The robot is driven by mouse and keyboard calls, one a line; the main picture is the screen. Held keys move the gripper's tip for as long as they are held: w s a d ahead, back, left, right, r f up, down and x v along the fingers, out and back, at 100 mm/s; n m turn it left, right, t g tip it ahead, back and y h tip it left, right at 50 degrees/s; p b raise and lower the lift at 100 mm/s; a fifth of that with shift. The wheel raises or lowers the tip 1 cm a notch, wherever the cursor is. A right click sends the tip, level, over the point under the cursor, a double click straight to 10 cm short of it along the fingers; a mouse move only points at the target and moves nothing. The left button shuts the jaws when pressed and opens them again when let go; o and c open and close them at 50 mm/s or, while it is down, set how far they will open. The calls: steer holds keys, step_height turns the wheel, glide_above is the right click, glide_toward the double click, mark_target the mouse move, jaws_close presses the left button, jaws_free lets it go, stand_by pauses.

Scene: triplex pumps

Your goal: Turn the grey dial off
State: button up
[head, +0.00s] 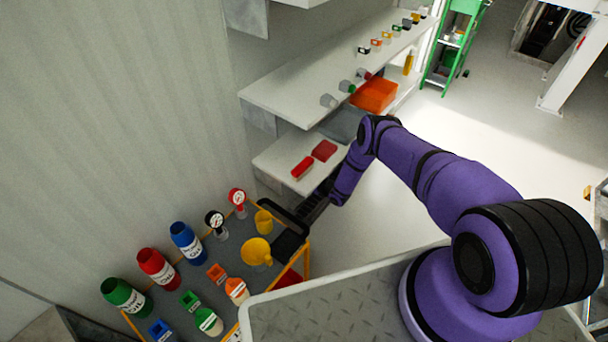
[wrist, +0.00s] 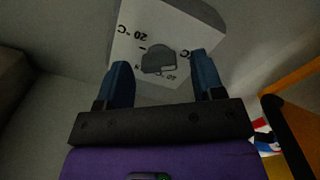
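The grey dial (wrist: 158,60) sits on a white panel (wrist: 132,20) printed with black °C markings in the wrist view. The panel appears tilted in the picture. My gripper (wrist: 160,68) is open, with one blue fingertip at each side of the dial in the picture; I cannot tell whether they touch it. No held thing shows between the fingers. In the head view my gripper (head: 312,207) is low, beyond the cart's handle and below the shelves. The dial cannot be made out in the head view.
A cart (head: 205,262) with bottles, gauges and a yellow funnel stands at the lower left. Its yellow-orange frame (wrist: 296,84) is close on the right in the wrist view. White shelves (head: 300,92) with small items hang above.

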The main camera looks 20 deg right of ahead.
steer(key=v, duration=1)
steer(key=shift+s+d, duration=0.2)
steer(key=shift+s, duration=0.1)
stand_by(0.4)
